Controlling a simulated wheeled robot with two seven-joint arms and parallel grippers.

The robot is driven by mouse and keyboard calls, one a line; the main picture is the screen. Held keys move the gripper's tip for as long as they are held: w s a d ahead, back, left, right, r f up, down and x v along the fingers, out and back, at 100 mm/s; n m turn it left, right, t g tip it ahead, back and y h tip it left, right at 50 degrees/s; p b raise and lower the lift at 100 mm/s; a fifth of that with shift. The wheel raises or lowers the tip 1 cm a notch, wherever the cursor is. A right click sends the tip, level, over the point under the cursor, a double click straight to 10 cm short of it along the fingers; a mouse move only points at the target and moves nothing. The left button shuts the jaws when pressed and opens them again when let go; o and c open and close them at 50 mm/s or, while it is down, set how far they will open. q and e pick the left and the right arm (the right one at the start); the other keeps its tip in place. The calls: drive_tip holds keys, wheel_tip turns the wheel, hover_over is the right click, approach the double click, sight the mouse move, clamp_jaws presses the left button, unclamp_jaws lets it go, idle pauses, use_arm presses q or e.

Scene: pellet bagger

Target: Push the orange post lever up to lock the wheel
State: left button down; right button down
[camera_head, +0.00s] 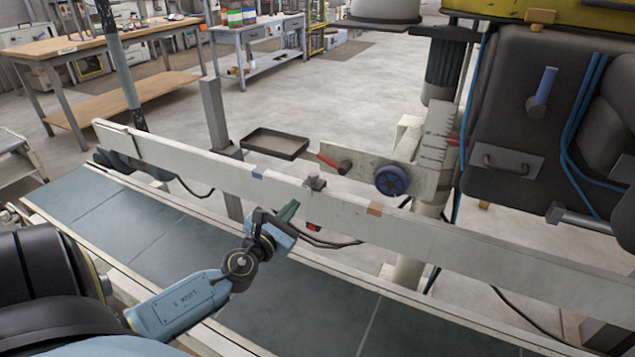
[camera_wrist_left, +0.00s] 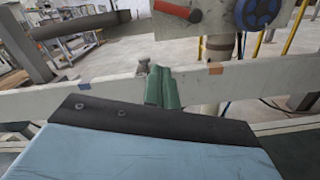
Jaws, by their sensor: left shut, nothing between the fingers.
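A lever with a red-orange handle (camera_head: 330,161) sits at the left end of a pale plate (camera_head: 420,178), behind the conveyor rail. The handle slants up to the left from a dark pivot. A blue hand wheel (camera_head: 391,180) is on the same plate, right of the lever. The wrist view also shows the handle (camera_wrist_left: 177,10) and the wheel (camera_wrist_left: 258,12) at its top. My left gripper (camera_head: 288,211) has green fingers, shut and empty; they also show in the wrist view (camera_wrist_left: 162,85). It is in front of the rail, below and left of the lever, apart from it. My right gripper is not in view.
A long pale rail (camera_head: 470,235) crosses between my left gripper and the lever, with a small clamp (camera_head: 315,183) on top. The dark conveyor belt (camera_head: 330,290) runs below. A shallow tray (camera_head: 275,143) stands left of the lever. A dark machine (camera_head: 515,110) fills the right.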

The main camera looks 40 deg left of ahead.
sight(333, 161)
use_arm(q)
drive_tip(key=shift+r, duration=0.15)
drive_tip(key=shift+w, duration=0.15)
